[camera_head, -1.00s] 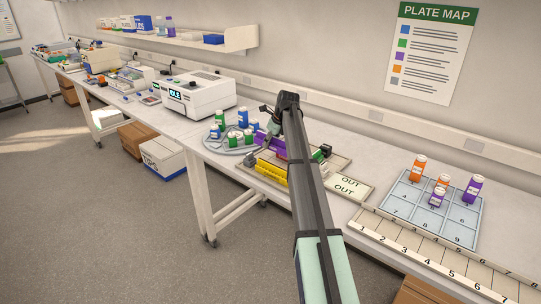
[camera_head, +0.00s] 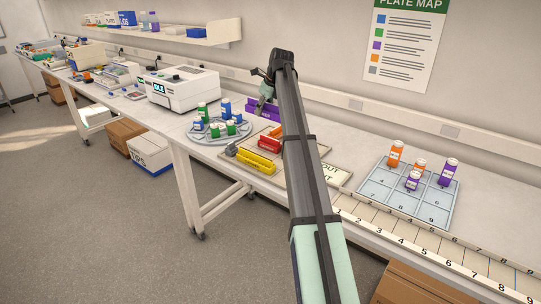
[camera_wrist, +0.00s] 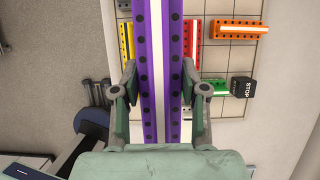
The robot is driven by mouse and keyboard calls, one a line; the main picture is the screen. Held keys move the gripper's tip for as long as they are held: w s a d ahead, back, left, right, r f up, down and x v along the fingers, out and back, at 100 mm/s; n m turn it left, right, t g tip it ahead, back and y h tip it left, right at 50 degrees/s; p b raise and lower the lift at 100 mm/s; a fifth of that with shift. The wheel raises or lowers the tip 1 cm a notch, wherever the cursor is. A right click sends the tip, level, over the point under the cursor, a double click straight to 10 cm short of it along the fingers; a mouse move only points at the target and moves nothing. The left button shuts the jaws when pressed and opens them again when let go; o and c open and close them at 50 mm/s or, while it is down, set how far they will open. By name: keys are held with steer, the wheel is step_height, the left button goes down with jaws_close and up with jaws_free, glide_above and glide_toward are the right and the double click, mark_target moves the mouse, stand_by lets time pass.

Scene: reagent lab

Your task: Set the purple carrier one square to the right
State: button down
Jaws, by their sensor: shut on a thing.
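The purple carrier (camera_wrist: 149,60) is a long bar with a pale centre strip and dark holes. My gripper (camera_wrist: 158,85) is shut on it, one finger on each long side. In the head view the purple carrier (camera_head: 263,110) hangs above the back of the cream gridded board (camera_wrist: 219,55), partly hidden by my arm. On the board are a yellow carrier (camera_head: 256,162), a red carrier (camera_head: 270,143), an orange carrier (camera_wrist: 229,29) and a green carrier (camera_wrist: 206,88). The held carrier hides the squares below it.
A black STOP block (camera_wrist: 243,87) sits on the board by the green carrier. A round rack (camera_head: 207,136) with blue and green bottles stands left of the board. A numbered light-blue tray (camera_head: 382,186) with orange and purple bottles lies to the right.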

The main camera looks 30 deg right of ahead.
step_height(320, 180, down, 20)
steer(key=p, duration=0.3)
steer(key=shift+r+p, duration=0.15)
steer(key=shift+p, duration=0.25)
steer(key=c, duration=0.6)
jaws_free()
steer(key=shift+b+v, duration=1.2)
steer(key=shift+v, duration=4.8)
steer(key=shift+a, duration=0.1)
